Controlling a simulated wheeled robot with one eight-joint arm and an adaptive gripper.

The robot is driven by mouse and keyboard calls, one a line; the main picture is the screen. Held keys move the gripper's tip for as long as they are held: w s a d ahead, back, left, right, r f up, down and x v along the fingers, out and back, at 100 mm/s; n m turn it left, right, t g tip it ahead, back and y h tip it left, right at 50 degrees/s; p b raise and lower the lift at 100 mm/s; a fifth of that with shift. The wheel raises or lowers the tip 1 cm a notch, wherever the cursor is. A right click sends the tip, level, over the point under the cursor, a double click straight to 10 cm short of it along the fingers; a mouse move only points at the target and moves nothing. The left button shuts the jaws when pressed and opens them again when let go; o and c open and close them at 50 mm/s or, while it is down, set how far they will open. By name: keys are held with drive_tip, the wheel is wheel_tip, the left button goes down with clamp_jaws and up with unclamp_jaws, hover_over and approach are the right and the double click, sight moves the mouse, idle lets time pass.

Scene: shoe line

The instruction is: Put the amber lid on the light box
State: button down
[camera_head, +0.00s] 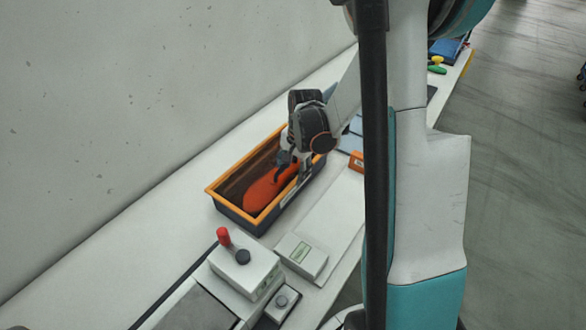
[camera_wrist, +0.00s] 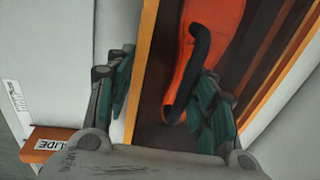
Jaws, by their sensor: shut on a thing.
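My gripper (camera_head: 303,172) is over the right side of an orange-rimmed bin (camera_head: 225,204). The strap belongs to an orange sole-shaped piece (camera_head: 262,192), which also shows in the wrist view (camera_wrist: 215,20). The gripper appears shut on this piece at its strap, though the contact is partly hidden. The piece is tilted in or just above the bin; I cannot tell which. A pale box (camera_head: 303,257) with a green label stands nearer. I cannot make out a separate amber lid.
An orange block (camera_head: 357,161) is right of the bin; its label in the wrist view (camera_wrist: 52,145) partly reads "LIDE". A pale device with a red knob (camera_head: 223,236) stands in front. Blue flat items (camera_head: 350,142) lie behind. A wall borders the left.

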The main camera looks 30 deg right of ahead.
drive_tip(key=c, duration=0.6)
unclamp_jaws()
drive_tip(key=r, duration=0.4)
drive_tip(key=s+r, duration=0.1)
drive_tip(key=r, duration=0.7)
drive_tip(key=shift+s+d, duration=0.35)
drive_tip(key=shift+f, duration=0.1)
